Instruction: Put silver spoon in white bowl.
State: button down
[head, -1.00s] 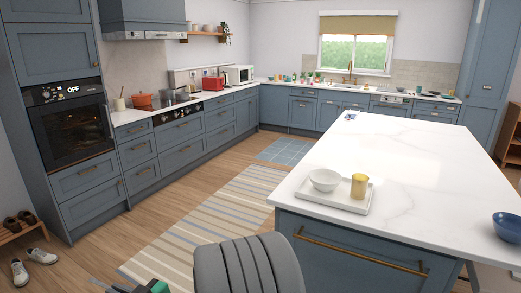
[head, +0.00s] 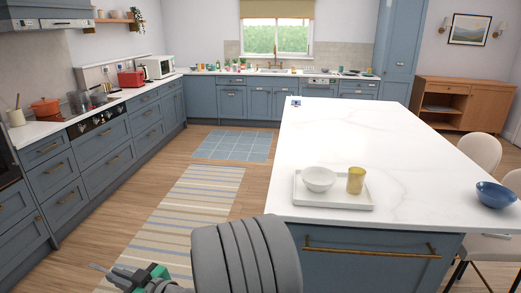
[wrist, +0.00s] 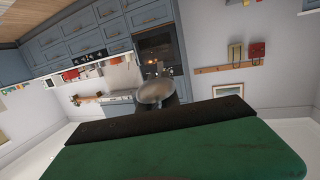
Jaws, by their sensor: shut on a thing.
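The white bowl (head: 319,179) stands upright on a white tray (head: 345,203) near the front left corner of the island. No spoon shows in it from this angle. My gripper (head: 127,274) is low at the left in the head view, over the floor and well apart from the bowl. It is shut on the silver spoon (wrist: 156,93), whose rounded end sticks out past the dark finger edge in the wrist view. The spoon's handle is hidden behind the gripper there. In the head view the spoon's thin tip (head: 97,267) shows to the left of the fingers.
A yellow cup (head: 356,180) stands on the tray, right of the bowl. A blue bowl (head: 495,195) is at the island's right edge, near chairs (head: 483,152). Most of the island top (head: 375,135) is clear. A striped rug (head: 190,215) lies on the floor to the left.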

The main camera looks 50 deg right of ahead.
aim_at(319, 181)
jog(key=z, duration=0.9)
jog(key=i, duration=0.8)
jog(key=z, duration=1)
jog(key=i, duration=0.55)
jog(key=u, duration=0.1)
